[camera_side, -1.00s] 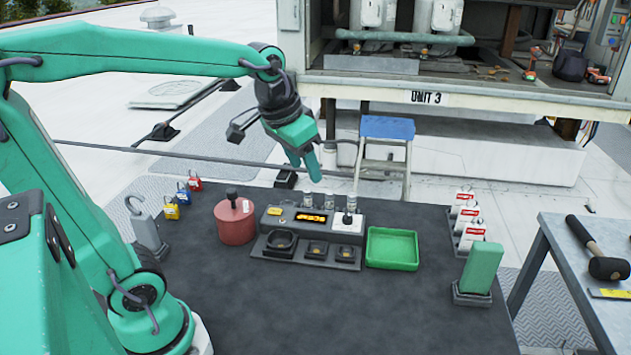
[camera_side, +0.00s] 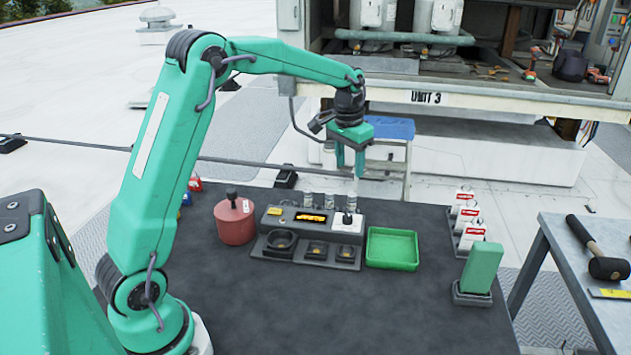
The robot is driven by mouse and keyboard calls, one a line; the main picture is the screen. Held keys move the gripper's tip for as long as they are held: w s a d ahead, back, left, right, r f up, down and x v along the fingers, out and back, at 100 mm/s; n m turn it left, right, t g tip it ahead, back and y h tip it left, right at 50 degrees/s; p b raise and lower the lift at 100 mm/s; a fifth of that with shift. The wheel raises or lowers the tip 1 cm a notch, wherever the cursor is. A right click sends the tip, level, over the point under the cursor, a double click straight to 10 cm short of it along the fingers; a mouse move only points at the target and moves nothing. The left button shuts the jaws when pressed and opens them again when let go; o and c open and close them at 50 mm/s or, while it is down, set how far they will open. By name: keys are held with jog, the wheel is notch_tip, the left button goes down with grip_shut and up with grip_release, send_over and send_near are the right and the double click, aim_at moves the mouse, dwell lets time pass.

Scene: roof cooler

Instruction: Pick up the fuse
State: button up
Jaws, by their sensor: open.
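Three small pale cylinders that look like fuses stand upright in a row behind the console. The left fuse (camera_side: 308,201) and the middle fuse (camera_side: 330,202) are clear of my gripper. The right fuse (camera_side: 353,201) is partly hidden by a black knob in front. My gripper (camera_side: 350,171) points straight down with two fingers apart, just above the right end of this row. It looks empty. I cannot tell whether the fingertips are directly over the right fuse or behind it.
A red canister (camera_side: 235,220) stands left, a green tray (camera_side: 391,249) right. Red-and-white tagged locks (camera_side: 466,220) and a green block (camera_side: 482,268) stand farther right. The front of the dark table (camera_side: 300,310) is clear.

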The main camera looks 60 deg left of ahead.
jog(key=g, duration=0.1)
send_over(352, 194)
jog(key=f, duration=0.8)
jog(key=shift+s+f, duration=0.3)
jog(key=shift+f, duration=0.1)
jog(key=shift+w+d+f, duration=0.1)
jog(key=shift+f, duration=1.85)
jog(key=shift+w+f, duration=0.1)
jog(key=shift+f, duration=1.8)
grip_shut()
jog(key=shift+r, duration=0.2)
